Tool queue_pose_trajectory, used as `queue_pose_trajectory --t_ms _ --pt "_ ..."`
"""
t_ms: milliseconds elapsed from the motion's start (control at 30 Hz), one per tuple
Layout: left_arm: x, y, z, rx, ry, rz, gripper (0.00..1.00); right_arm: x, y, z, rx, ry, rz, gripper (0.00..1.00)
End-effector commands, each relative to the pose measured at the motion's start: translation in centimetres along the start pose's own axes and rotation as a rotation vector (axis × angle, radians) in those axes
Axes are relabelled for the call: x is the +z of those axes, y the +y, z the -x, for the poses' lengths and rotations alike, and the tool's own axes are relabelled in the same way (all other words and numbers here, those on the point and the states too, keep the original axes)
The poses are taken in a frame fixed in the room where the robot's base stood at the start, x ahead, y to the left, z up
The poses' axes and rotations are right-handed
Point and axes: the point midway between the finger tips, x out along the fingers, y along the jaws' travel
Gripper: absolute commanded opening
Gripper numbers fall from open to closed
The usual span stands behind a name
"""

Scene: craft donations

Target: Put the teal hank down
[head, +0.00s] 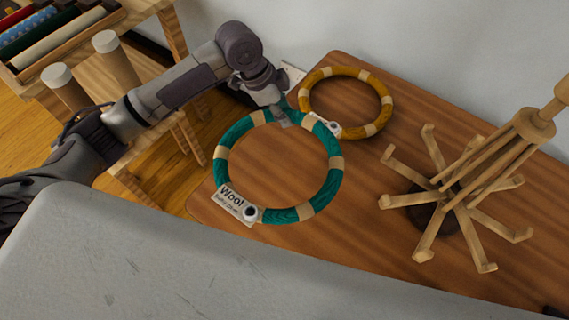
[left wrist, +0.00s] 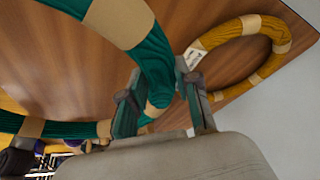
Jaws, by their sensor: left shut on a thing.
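The teal hank (head: 330,187) is a ring of teal wool with beige bands and a white "Wool" tag (head: 235,203) at its lower left. My left gripper (head: 281,118) is shut on the hank's far side in the head view. In the left wrist view the teal strand (left wrist: 152,62) passes between the two fingers (left wrist: 160,100). The hank appears over the left end of the wooden table (head: 380,235); I cannot tell whether it touches the top. My right gripper is not in view.
A mustard hank (head: 383,102) with beige bands and a white tag lies just right of my left gripper. A wooden yarn swift (head: 450,195) with spread arms stands farther right. A wooden rack (head: 60,45) is at upper left. Bare table shows between hanks and swift.

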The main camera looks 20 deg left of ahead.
Motion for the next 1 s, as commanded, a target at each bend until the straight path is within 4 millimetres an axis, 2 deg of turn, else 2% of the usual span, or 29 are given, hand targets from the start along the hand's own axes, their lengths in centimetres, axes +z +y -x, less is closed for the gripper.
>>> queue_pose_trajectory --t_ms 167,300,467,700,800,967,1000 --pt "1.0 0.2 -2.3 0.005 -0.002 0.004 0.0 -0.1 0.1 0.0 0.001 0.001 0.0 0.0" --pt "2.0 0.3 -4.6 0.004 -0.002 0.003 0.0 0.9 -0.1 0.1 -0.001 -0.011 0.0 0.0" --pt "2.4 0.3 -5.8 0.0 0.0 0.001 0.0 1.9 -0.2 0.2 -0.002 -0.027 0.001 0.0" --pt "3.6 0.5 -8.6 0.003 -0.002 0.003 0.0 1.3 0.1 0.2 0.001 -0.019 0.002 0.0" --pt "3.9 0.4 -9.2 0.0 -0.001 0.001 0.0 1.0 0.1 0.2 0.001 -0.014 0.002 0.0" --pt "3.9 0.4 -9.2 -0.001 -0.001 -0.001 0.0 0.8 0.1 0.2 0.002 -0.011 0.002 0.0" --pt "3.9 0.4 -9.2 -0.001 -0.001 -0.001 0.38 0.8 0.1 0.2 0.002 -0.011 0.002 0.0"
